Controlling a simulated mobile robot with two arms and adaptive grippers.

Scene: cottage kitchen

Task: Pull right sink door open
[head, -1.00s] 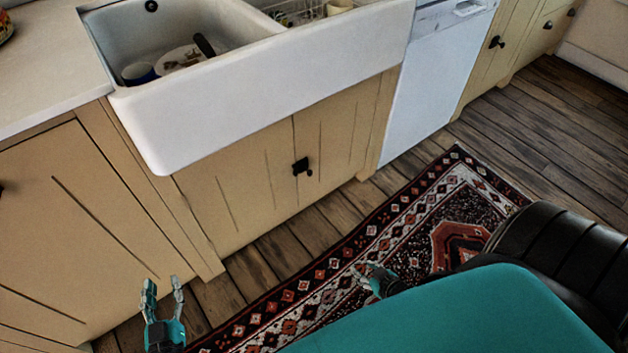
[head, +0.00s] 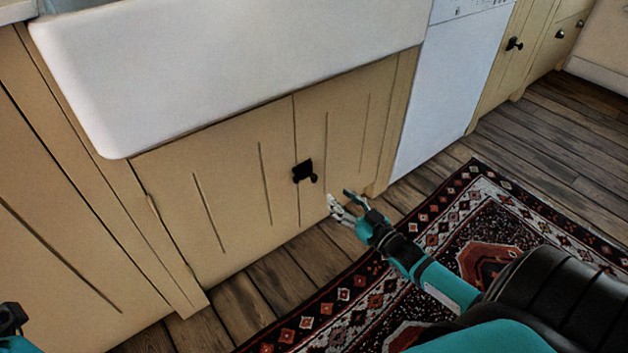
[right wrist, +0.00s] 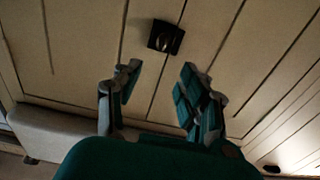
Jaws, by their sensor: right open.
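The right sink door (head: 345,125) is a cream wooden panel under the white sink, and it looks shut. A dark knob (head: 304,171) sits near the seam between it and the left sink door (head: 215,180). In the right wrist view the dark knob (right wrist: 166,37) is just beyond the fingertips, near a seam. My right gripper (head: 339,196) is open and empty, low and to the right of the knob, apart from it. In the right wrist view its fingers (right wrist: 160,76) are spread. Only a piece of my left arm shows at the lower left edge; its fingers are not seen.
The white sink front (head: 240,70) juts out above the doors. A white dishwasher (head: 450,85) stands to the right. A patterned rug (head: 350,310) lies on the dark plank floor (head: 290,265) in front of the cabinet.

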